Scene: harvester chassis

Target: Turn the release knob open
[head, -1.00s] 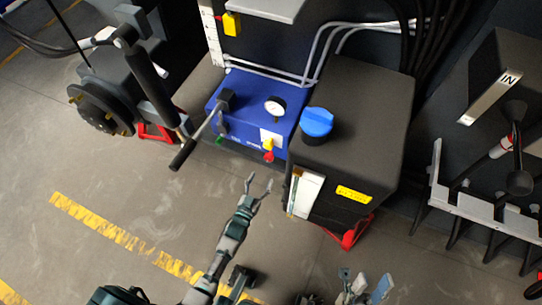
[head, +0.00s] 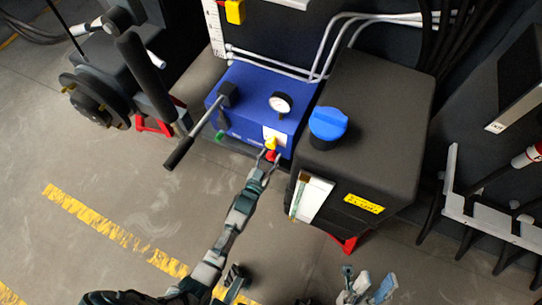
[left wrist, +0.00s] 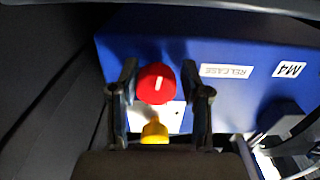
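The release knob (left wrist: 156,84) is red with a white line and sits on the blue box beside a "RELEASE" label (left wrist: 227,71) in the left wrist view. In the head view the knob (head: 271,156) is low on the front of the blue box (head: 250,98), just under a yellow part (head: 271,143). My left gripper (left wrist: 160,78) is open, with one finger on each side of the knob; I cannot tell whether they touch it. The left gripper (head: 268,160) also shows at the knob in the head view. My right gripper (head: 366,286) is open and empty at the bottom.
A black tank (head: 375,110) with a blue cap (head: 328,124) stands right of the box. A lever with a black handle (head: 180,152) sticks out at the box's left. A gauge (head: 281,102) is on top. The floor in front is clear.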

